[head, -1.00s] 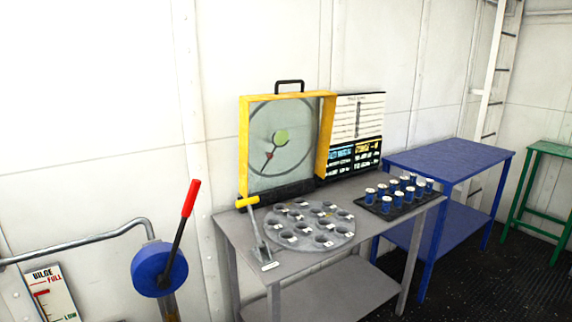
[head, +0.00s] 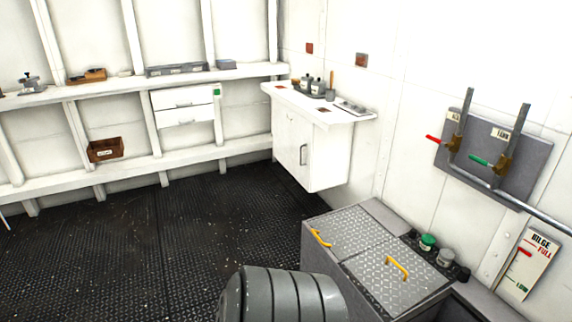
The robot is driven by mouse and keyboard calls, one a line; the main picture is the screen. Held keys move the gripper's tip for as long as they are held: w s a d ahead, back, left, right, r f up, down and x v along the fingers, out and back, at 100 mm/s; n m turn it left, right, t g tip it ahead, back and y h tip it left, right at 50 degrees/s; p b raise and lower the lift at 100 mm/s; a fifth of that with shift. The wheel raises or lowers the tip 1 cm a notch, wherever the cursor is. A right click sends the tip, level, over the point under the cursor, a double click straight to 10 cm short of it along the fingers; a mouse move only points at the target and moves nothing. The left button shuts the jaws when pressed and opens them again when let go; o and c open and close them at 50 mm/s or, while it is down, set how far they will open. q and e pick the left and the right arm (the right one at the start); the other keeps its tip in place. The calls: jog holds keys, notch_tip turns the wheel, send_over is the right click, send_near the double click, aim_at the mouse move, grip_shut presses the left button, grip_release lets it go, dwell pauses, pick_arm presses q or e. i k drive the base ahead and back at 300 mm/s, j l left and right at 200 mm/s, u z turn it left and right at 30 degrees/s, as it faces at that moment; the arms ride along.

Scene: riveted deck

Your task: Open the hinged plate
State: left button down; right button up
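Two grey diamond-tread plates form the top of a low grey box (head: 320,262) in the head view, at the lower right of centre. The left plate (head: 352,230) has a yellow handle (head: 320,238) near its left edge. The right plate (head: 388,288) has a yellow handle (head: 397,268) near its middle. Both plates lie flat and look closed. I cannot tell which is the hinged one, and no hinge shows clearly. Neither of my grippers is in view.
Small jars, one with a green lid (head: 428,242), stand along the box's back right. A white cabinet (head: 318,148) stands beyond. Levers on a grey panel (head: 524,152) are on the right wall. A ribbed grey rounded form covers the bottom centre. Dark floor (head: 130,255) is clear at left.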

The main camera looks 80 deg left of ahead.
aim_at(348, 232)
jog(key=j+u, duration=0.1)
jog(key=u, duration=2.3)
